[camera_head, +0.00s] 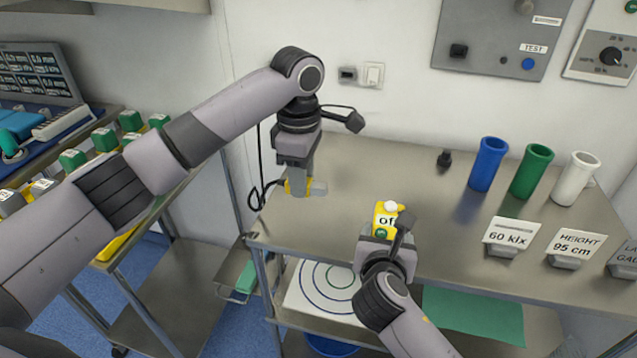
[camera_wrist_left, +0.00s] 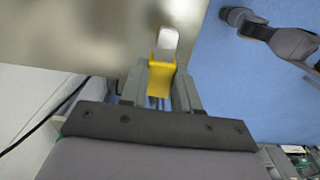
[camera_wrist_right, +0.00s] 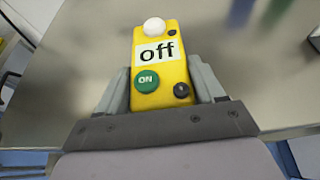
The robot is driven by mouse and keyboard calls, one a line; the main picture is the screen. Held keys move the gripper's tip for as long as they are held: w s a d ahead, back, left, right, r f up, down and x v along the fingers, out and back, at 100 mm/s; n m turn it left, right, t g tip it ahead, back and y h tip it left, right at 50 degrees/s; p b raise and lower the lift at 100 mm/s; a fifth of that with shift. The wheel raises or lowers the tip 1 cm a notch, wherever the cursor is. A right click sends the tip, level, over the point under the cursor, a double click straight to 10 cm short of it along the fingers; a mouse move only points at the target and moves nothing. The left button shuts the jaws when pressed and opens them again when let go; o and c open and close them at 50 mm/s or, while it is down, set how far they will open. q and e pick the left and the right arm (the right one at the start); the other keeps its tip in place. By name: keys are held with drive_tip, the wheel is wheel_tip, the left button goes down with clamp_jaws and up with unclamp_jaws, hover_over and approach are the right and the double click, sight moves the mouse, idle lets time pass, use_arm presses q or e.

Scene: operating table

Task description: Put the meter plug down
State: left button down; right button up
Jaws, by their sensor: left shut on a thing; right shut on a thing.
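My left gripper (camera_head: 299,190) is shut on a small yellow plug with a pale grey end, over the left end of the steel table (camera_head: 345,165). The plug (camera_wrist_left: 163,72) shows between the fingers in the left wrist view. I cannot tell whether it touches the table top. My right gripper (camera_head: 387,240) is shut on a yellow meter (camera_head: 384,216) near the front edge. In the right wrist view the meter (camera_wrist_right: 158,70) shows a white knob, an "off" display, a green ON button and a small dark socket.
Blue (camera_head: 487,164), green (camera_head: 531,171) and white (camera_head: 575,178) cups stand at the right. A small black object (camera_head: 444,159) stands left of them. Signs (camera_head: 510,236) line the front right. A black cable (camera_head: 259,180) hangs at the left edge. The table's middle is clear.

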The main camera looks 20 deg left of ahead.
sight(304, 226)
use_arm(q)
wheel_tip(304, 226, down, 9)
drive_tip(key=shift+r, duration=0.1)
idle(0.3)
drive_tip(key=shift+f, duration=0.2)
drive_tip(key=c, duration=0.8)
unclamp_jaws()
wheel_tip(304, 226, up, 12)
drive_tip(key=shift+r, duration=0.2)
